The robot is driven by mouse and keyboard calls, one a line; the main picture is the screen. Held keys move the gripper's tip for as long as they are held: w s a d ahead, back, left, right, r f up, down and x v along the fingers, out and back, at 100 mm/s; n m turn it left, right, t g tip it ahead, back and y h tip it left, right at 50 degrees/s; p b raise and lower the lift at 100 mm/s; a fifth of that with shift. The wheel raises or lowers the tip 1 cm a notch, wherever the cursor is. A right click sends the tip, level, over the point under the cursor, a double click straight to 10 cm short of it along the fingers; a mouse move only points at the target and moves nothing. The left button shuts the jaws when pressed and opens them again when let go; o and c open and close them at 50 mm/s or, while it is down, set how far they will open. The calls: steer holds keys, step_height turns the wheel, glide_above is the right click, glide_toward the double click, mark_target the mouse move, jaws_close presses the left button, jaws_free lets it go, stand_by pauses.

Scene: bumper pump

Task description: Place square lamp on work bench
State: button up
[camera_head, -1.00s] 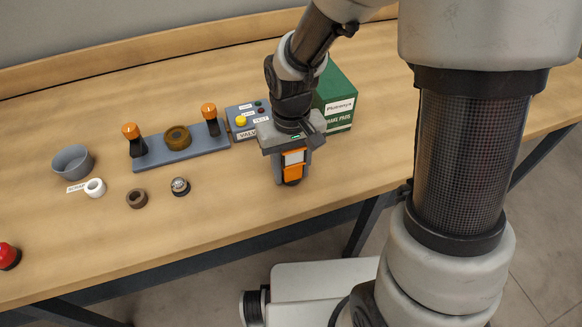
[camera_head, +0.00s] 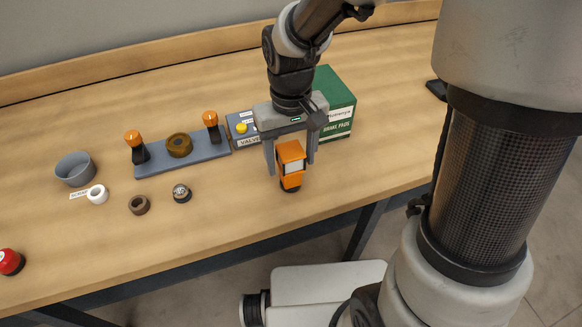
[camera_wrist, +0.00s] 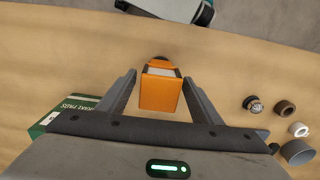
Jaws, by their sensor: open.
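The square lamp (camera_head: 291,163) is orange with a pale front panel and a dark base. It stands on the work bench (camera_head: 230,215), towards the front edge. My gripper (camera_head: 290,165) is open, pointing down, with one finger on each side of the lamp. In the wrist view the lamp (camera_wrist: 161,88) shows between the two spread fingers, with a gap on both sides. The lamp's base is partly hidden there.
A green box (camera_head: 338,112) and a grey valve box (camera_head: 240,127) stand just behind my gripper. Left are a grey fixture with orange-topped posts (camera_head: 190,153), several small rings, a grey cup (camera_head: 75,168) and a red button (camera_head: 10,261). The bench front is clear.

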step_height(320, 180, up, 5)
steer(key=shift+r+p, duration=0.15)
steer(key=shift+p, duration=0.2)
steer(key=shift+d+r, duration=0.15)
steer(key=shift+r, duration=0.2)
steer(key=s+d+r+m+t, duration=0.3)
steer(key=s+d+r+t, duration=0.2)
steer(key=s+d+r, duration=0.5)
steer(key=shift+s+d+r+t, duration=0.15)
steer(key=shift+d+r+t, duration=0.15)
steer(key=shift+r, duration=0.5)
